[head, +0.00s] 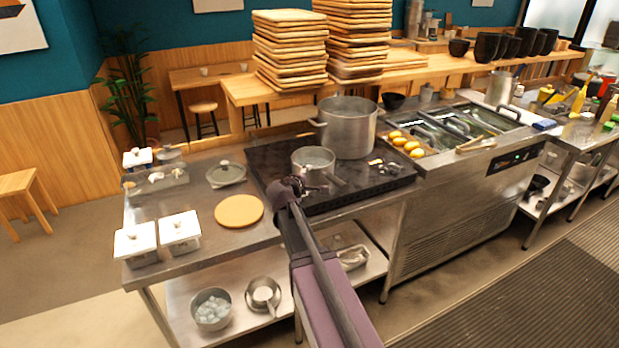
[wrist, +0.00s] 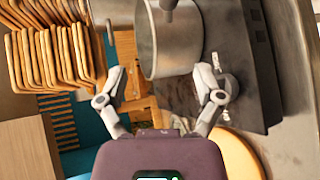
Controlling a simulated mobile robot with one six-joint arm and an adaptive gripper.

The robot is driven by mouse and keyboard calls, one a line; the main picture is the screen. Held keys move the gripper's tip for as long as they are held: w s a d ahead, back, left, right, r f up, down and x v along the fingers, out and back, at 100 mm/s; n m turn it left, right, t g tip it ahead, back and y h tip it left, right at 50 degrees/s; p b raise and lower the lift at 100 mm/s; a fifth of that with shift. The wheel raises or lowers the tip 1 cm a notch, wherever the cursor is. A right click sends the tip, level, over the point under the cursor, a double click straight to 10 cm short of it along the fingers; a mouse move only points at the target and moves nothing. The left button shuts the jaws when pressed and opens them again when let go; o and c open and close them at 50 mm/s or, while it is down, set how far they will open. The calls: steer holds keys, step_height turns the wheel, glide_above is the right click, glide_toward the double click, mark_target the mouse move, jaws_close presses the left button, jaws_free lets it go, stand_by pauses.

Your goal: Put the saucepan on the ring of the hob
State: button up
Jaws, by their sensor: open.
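The small steel saucepan (head: 313,161) is at the front left part of the black hob (head: 375,180) in the head view, with its handle towards the right. Its side fills the upper middle of the wrist view (wrist: 175,42). My gripper (head: 291,187) is close in front of it, to its left in the head view. In the wrist view my gripper (wrist: 160,76) is open, with its fingers apart near the saucepan's wall and nothing held. I cannot tell whether they touch it. The hob's rings are not clearly visible.
A large pot (head: 349,135) stands just behind the saucepan on the hob. A round wooden board (head: 239,210), a lidded pan (head: 226,173) and white-lidded containers (head: 180,230) are on the counter at left. Tall stacks of boards (head: 290,50) stand behind.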

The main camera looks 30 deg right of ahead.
stand_by(0.5)
steer(key=s+a+f+m+g+y, duration=0.4)
steer(key=s+a+f+y, duration=0.1)
steer(key=s+a, duration=0.5)
steer(key=s+a+f+m+g+y, duration=0.5)
steer(key=s+a+f+y, duration=0.1)
steer(key=s+a, duration=0.5)
steer(key=shift+s+a+f+m, duration=0.2)
steer(key=shift+s+f+m, duration=0.1)
steer(key=shift+s+f, duration=0.65)
